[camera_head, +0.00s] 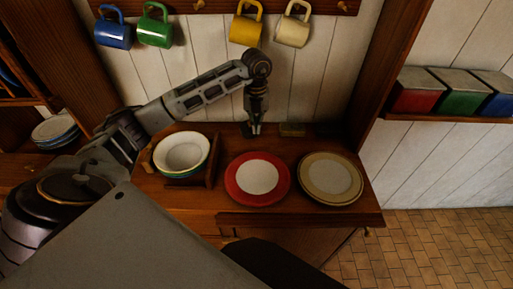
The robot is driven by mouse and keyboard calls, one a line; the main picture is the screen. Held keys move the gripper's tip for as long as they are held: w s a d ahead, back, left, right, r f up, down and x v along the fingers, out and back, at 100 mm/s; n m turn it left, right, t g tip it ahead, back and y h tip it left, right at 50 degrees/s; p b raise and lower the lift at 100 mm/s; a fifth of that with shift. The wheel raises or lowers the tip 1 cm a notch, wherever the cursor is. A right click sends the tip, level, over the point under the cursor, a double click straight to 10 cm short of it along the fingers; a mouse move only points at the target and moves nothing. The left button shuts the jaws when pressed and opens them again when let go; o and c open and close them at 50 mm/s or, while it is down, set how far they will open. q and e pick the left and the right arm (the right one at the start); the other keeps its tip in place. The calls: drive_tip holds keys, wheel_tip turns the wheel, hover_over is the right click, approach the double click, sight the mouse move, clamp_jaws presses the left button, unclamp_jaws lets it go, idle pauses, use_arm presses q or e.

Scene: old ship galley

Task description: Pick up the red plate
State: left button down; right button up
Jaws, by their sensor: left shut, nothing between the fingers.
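The red plate (236,188), with a wide red rim and a pale centre, lies flat on the wooden counter between a stack of bowls and a tan plate. My left gripper (255,130) points down behind the red plate, near the back of the counter. It is shut and empty, and apart from the plate. My right gripper does not show.
The bowls (183,152) stand in a wooden holder at left, and the tan plate (330,178) lies at right. Mugs, one of them yellow (245,31), hang above. Tins, one of them red (416,98), stand on a right shelf.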

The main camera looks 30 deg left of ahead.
sight(256, 149)
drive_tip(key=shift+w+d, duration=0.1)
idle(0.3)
use_arm(q)
drive_tip(key=shift+f, duration=0.1)
wheel_tip(256, 149, down, 8)
drive_tip(key=shift+r+p, duration=0.1)
drive_tip(key=shift+p, duration=0.45)
drive_tip(key=shift+f, duration=1.05)
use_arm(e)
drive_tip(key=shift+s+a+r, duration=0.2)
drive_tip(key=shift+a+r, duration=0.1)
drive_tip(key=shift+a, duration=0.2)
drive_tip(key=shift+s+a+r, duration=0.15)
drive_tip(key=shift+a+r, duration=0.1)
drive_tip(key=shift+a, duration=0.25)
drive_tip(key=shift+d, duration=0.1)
